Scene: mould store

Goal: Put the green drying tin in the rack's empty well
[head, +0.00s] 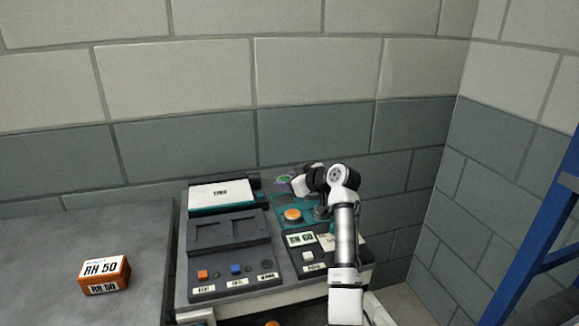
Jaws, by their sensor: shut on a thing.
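A small green thing with a purplish middle, which looks like the green drying tin (284,181), shows at the back of the bench, at the left end of my arm. My gripper (291,183) is there, small and partly hidden by my wrist, and is shut on it. The tin appears above the back of a teal rack (282,203). An orange round tin (292,215) sits in this rack. A greyish round spot (321,212) lies to its right, partly behind my arm; I cannot tell whether it is an empty well.
Left of the rack stand a dark unit with two recesses (228,231), a panel with orange and blue buttons (236,268) and a white-topped box (221,193). An "RH 60" panel (301,240) lies in front. An orange "RH 50" box (104,274) sits on the otherwise clear grey table (60,245). A blue frame (545,245) stands right.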

